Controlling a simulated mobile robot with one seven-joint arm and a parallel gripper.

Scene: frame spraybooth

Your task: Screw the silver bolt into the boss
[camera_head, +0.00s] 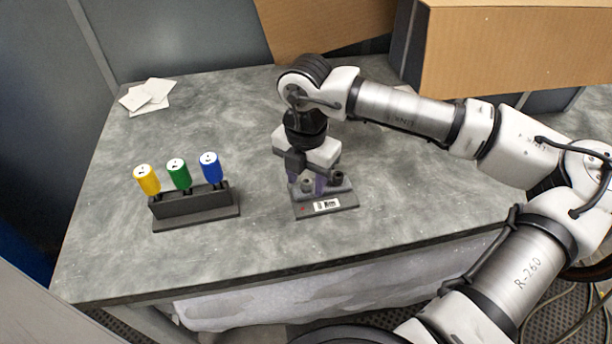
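A dark grey fixture (342,202) with a white label and a small red mark sits on the table near its front middle. Short dark round bosses stand on it; one (336,179) shows at the right. My gripper (307,182) points down over the fixture, with its purplish fingers low among the bosses. The fingers appear apart, with a dark round part between or behind them. I cannot tell whether they grip anything. I cannot make out the silver bolt; the gripper hides part of the fixture.
A dark rack (193,204) holding yellow (147,180), green (179,174) and blue (210,167) handled tools stands to the left. White sheets (147,96) lie at the back left. Cardboard boxes (515,45) stand behind. The grey table (120,250) is otherwise mostly clear.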

